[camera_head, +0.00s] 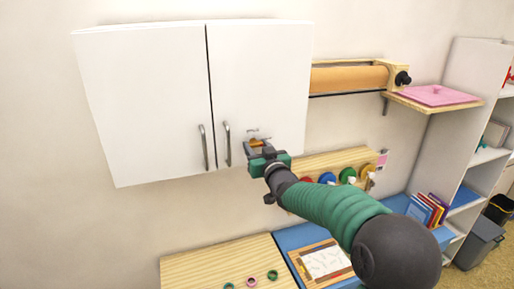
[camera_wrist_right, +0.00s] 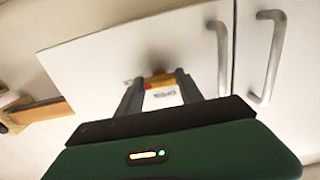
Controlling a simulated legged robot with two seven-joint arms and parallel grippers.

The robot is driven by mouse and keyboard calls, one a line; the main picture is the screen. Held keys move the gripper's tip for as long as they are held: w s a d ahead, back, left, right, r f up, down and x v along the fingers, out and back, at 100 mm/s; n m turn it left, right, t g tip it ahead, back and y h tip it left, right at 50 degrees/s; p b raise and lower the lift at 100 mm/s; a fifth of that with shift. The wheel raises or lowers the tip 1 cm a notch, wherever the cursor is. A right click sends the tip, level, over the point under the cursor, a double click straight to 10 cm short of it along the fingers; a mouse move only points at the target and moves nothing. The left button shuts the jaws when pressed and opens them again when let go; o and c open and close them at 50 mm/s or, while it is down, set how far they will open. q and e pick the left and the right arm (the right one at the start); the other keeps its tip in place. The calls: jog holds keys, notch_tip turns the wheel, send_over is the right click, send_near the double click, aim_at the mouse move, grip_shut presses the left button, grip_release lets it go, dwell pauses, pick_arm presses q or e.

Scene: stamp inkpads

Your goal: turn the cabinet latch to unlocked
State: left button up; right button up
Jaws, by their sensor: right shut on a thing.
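The white wall cabinet (camera_head: 150,90) has two doors, both shut. The cabinet latch (camera_head: 257,141) shows as a small orange-brown piece low on the right door, right of the door handles. My right gripper (camera_head: 259,147) is at the latch, its fingers shut on it. In the right wrist view the latch (camera_wrist_right: 158,79) sits between the two dark fingertips (camera_wrist_right: 160,88), with a small white lettered label (camera_wrist_right: 166,97) just below it. The fingers hide part of the latch, so I cannot tell its exact angle. My left gripper is not in view.
Two metal handles (camera_head: 227,143) hang beside the door gap, left of my gripper. A paper roll (camera_head: 348,79) and a shelf with a pink pad (camera_head: 436,95) are to the right. Below are a rack with coloured round pieces (camera_head: 347,176) and a wooden table (camera_head: 215,268).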

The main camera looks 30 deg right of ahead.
jog(key=shift+f+n+b, duration=0.25)
jog(key=shift+n+b, duration=0.15)
jog(key=shift+b, duration=0.5)
jog(key=n+b, duration=0.6)
jog(key=b, duration=0.2)
jog(key=shift+f+n, duration=0.1)
jog(key=shift+n, duration=0.2)
jog(key=shift+n+b, duration=0.6)
jog(key=shift+n, duration=0.2)
jog(key=n+b, duration=0.2)
jog(key=n, duration=0.2)
jog(key=shift+n, duration=0.3)
jog(key=n+b, duration=0.1)
jog(key=n, duration=0.3)
jog(key=shift+b, duration=0.35)
